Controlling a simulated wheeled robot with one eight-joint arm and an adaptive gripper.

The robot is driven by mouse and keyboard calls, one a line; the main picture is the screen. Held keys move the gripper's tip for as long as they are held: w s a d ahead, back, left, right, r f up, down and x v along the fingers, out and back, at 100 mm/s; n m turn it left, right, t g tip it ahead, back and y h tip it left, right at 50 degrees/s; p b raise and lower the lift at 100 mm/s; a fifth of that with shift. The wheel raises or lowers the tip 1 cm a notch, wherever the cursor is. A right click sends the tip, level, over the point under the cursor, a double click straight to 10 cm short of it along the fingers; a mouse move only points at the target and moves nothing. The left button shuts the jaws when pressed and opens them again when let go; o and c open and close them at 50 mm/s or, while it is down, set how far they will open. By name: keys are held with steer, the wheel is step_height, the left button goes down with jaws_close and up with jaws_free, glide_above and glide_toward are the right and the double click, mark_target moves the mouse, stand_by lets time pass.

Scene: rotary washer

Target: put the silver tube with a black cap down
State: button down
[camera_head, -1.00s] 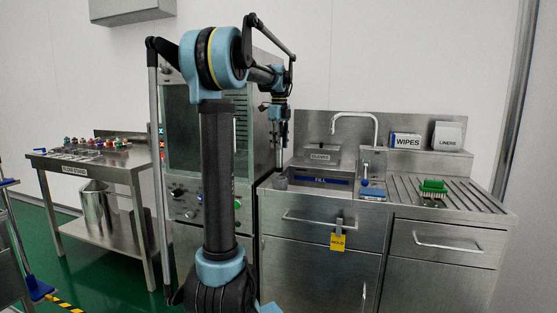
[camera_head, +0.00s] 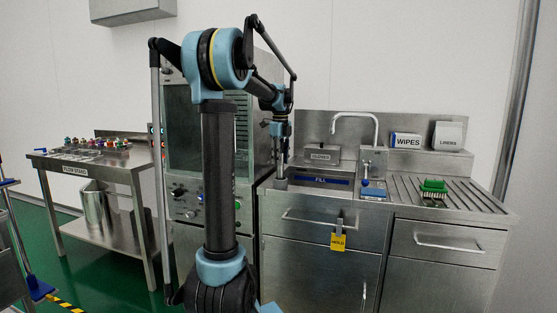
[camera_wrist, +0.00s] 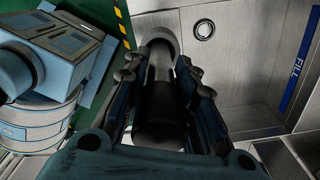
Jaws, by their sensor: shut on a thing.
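My gripper (camera_head: 281,137) points down over the left end of the sink counter. It is shut on the silver tube with a black cap (camera_head: 282,162), which hangs upright below it in the head view. In the wrist view, the gripper fingers (camera_wrist: 162,85) lie on both sides of the tube, and its dark cap end (camera_wrist: 158,125) is nearest the camera. The tube's far end is at a grey round cup (camera_wrist: 157,25) on the counter, also visible in the head view (camera_head: 281,184). I cannot tell how deep inside the cup the tube's end is.
The sink with the blue FILL strip (camera_head: 325,181) lies just right of the cup. A faucet (camera_head: 355,117), a blue-based device (camera_head: 373,190) and a green rack (camera_head: 433,186) are further right. The tall washer cabinet (camera_head: 190,130) stands close on the left.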

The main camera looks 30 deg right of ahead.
steer(key=c, duration=1.3)
jaws_free()
steer(key=shift+r, duration=0.1)
step_height(320, 180, up, 12)
steer(key=shift+r, duration=0.1)
